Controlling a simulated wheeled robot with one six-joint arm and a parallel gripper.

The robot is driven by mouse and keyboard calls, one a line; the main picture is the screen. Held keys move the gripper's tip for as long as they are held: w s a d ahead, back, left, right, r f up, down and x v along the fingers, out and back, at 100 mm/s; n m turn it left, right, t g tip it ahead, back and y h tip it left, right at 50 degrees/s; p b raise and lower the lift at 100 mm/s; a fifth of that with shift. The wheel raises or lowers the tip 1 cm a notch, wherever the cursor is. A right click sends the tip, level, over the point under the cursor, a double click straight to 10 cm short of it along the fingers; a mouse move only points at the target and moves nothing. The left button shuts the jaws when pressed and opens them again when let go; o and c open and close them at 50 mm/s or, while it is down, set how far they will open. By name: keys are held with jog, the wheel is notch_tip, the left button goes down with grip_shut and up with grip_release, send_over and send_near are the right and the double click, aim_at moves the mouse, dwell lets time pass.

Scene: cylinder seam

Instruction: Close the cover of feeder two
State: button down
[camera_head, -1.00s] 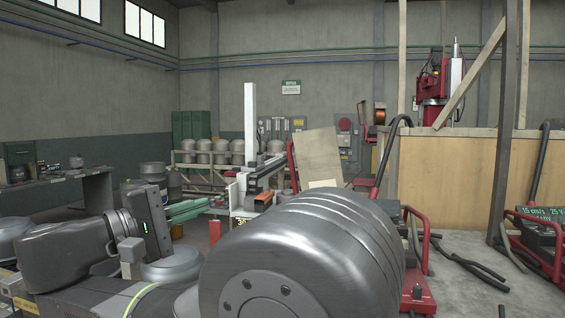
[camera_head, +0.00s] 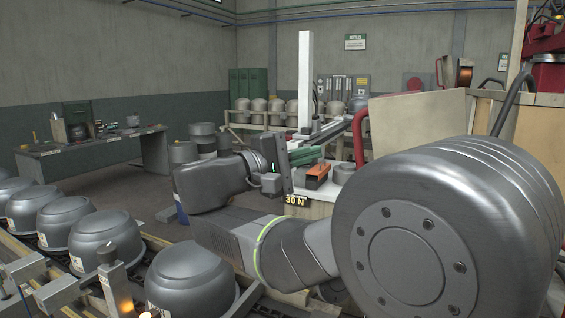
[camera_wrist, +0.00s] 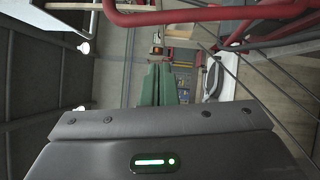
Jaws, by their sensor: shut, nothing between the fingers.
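My gripper (camera_head: 306,156) is in the middle of the head view, its green fingers together with nothing between them. It also shows in the wrist view (camera_wrist: 156,84), fingers pointing away from the camera. A copper-coloured spool (camera_head: 456,73) stands at the upper right behind a pale panel; it may belong to a feeder. I cannot make out a feeder number or a cover. My gripper is left of the spool and clear of it.
A bench with a "30 N" label (camera_head: 296,201) and an orange block (camera_head: 317,173) stands by my gripper. Grey tank shells (camera_head: 190,280) line a conveyor at the left. A pale panel (camera_head: 410,115) and red tubing (camera_wrist: 200,15) stand close by. Floor is open toward the workbench (camera_head: 95,152).

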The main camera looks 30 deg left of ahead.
jog(key=w+d, duration=0.2)
jog(key=d, duration=0.1)
jog(key=d+r, duration=0.1)
jog(key=d, duration=0.1)
jog(key=shift+w+p, duration=0.4)
